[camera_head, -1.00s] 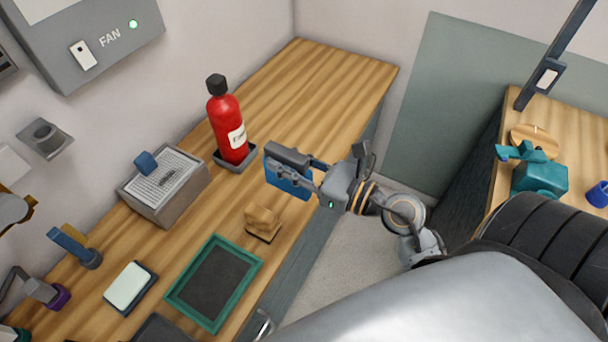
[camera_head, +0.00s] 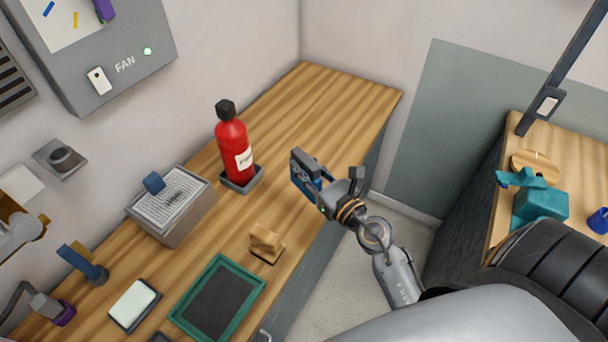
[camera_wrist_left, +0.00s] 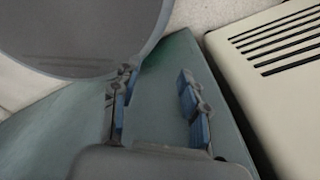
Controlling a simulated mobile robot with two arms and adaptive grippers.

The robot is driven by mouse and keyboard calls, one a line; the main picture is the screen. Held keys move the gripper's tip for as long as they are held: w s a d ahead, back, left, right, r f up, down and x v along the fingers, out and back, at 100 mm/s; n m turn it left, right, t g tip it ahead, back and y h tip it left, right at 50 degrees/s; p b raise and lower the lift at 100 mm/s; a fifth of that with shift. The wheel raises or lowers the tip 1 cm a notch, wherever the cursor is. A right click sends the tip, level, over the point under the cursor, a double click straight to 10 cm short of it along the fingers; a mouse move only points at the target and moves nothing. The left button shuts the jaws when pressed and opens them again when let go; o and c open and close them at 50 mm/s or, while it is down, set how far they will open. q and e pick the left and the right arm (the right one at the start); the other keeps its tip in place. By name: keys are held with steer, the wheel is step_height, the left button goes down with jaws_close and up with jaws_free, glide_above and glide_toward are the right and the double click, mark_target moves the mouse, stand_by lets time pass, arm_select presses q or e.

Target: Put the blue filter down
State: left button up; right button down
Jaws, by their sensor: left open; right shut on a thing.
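The blue filter (camera_head: 304,184) is in my right gripper (camera_head: 314,178). The gripper is shut on it and holds it above the wooden bench, near the front edge and right of the red bottle. A dark grey part lies along the filter's upper side, and the fingers hide some of it. In the left wrist view, my left gripper (camera_wrist_left: 156,104) is open and empty, with blue pads on its fingers.
A red bottle (camera_head: 233,148) stands in a dark holder. A grey box with a mesh top (camera_head: 170,205), a wooden block (camera_head: 266,243), a green-framed tray (camera_head: 256,288) and a white pad (camera_head: 134,304) are on the bench (camera_head: 335,105). The bench's far end is clear.

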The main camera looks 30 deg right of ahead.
steer(key=w+d+f+b, duration=0.1)
steer(key=w+f+b, duration=0.2)
steer(key=b, duration=0.1)
steer(key=w+d+f+b, duration=0.2)
steer(key=f+b, duration=0.2)
steer(key=w+d+f+b, duration=0.2)
steer(key=w+f+b, duration=0.1)
steer(key=f+b, duration=0.1)
steer(key=shift+w+f, duration=0.2)
steer(key=shift+w, duration=0.15)
steer(key=shift+a+r, duration=0.1)
steer(key=c, duration=1.2)
jaws_free()
steer(key=shift+o, duration=0.2)
